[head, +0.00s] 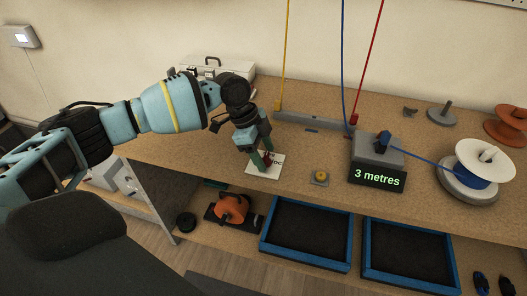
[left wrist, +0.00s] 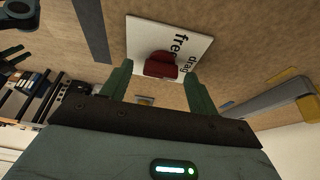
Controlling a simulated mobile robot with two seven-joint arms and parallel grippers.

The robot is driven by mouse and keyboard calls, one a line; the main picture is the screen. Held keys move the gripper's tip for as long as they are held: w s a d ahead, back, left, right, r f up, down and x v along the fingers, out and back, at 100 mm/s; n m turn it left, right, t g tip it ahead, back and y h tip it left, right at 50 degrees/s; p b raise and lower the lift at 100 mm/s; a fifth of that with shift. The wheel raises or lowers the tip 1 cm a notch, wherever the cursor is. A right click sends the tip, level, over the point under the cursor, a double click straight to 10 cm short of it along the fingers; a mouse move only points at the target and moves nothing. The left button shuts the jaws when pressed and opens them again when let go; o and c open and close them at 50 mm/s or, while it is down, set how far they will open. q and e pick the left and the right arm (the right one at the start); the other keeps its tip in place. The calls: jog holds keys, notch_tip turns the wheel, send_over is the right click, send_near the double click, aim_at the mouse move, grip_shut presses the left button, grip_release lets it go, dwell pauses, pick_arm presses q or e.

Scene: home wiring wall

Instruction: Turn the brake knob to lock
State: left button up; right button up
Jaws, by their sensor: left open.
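The brake knob (left wrist: 160,66) is a dark red knob on a white plate (left wrist: 140,32) printed with "free" and "drag". In the head view the plate (head: 275,168) lies on the workbench, and the knob (head: 267,158) shows partly between my fingers. My left gripper (head: 262,160) is open and points down over the plate. In the left wrist view the green fingers of my left gripper (left wrist: 158,80) stand apart on either side of the knob, with visible gaps. I cannot tell whether the fingertips touch the plate. Any other label on the plate is hidden. My right gripper is not in view.
A yellow button on a small base (head: 320,177) sits right of the plate. Further right are a grey box reading "3 metres" (head: 377,178) and a white spool (head: 485,160) with blue wire. A toolbox (head: 215,67) stands behind my arm. Blue-rimmed trays (head: 350,248) sit below the bench edge.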

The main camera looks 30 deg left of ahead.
pick_arm(q)
jog(key=c, duration=1)
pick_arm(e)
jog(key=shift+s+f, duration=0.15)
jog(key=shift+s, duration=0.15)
pick_arm(q)
jog(key=m+g, duration=0.1)
jog(key=m, duration=0.2)
jog(key=shift+w, duration=0.15)
jog(key=m+g, duration=0.1)
jog(key=m, duration=0.1)
jog(key=shift+m, duration=0.4)
jog(key=m+g, duration=0.1)
jog(key=m, duration=0.1)
jog(key=m+g+b, duration=0.1)
jog(key=m, duration=0.1)
jog(key=shift+w+f+y, duration=0.1)
jog(key=shift+w+y, duration=0.05)
jog(key=shift+y, duration=0.15)
jog(key=shift+d+m+g+y+b, duration=0.1)
jog(key=shift+m+g+y+b, duration=0.4)
jog(key=shift+m, duration=1.4)
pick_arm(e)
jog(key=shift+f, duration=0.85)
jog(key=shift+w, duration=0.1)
